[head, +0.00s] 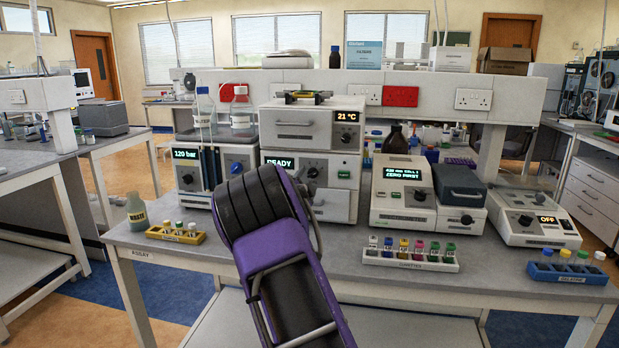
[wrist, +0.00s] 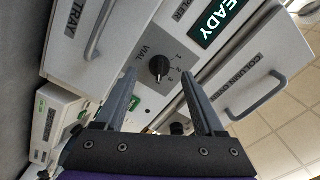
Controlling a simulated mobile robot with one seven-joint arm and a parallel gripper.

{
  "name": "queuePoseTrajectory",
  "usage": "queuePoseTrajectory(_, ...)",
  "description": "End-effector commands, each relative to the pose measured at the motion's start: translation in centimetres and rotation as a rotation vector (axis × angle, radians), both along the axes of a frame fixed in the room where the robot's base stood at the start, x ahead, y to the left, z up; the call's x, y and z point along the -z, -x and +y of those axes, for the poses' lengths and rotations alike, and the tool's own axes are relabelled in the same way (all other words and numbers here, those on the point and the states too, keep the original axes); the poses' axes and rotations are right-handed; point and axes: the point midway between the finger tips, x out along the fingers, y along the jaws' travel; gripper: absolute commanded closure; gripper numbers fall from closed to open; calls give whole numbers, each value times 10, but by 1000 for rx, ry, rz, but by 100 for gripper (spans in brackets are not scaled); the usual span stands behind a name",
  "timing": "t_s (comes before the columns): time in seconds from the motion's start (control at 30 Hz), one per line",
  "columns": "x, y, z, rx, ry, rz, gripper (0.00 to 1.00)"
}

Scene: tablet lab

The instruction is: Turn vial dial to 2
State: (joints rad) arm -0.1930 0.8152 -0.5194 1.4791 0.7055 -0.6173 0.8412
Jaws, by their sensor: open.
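The vial dial (wrist: 159,66) is a small black knob on a pale panel in the wrist view, beside the word VIAL and the marks 1, 2 and 3. Where its pointer stands is too small to tell. My gripper (wrist: 159,76) is open, with one finger on each side of the dial in the picture; no contact shows. In the head view, a dark knob (head: 313,172) that looks like this dial is right of the READY display (head: 280,163).
In the wrist view, a tray door handle (wrist: 99,31) and a column oven handle (wrist: 252,96) stick out on either side. In the head view, a yellow vial rack (head: 176,236), a white cuvette rack (head: 410,259) and a blue rack (head: 568,272) stand on the bench.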

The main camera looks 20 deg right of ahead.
Motion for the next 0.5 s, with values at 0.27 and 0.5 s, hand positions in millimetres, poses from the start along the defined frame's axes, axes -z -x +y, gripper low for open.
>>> queuePoseTrajectory(0.27,0,-27,-19,1,1,0,29)
queuePoseTrajectory(0.5,0,-32,-22,-1,1,1,29)
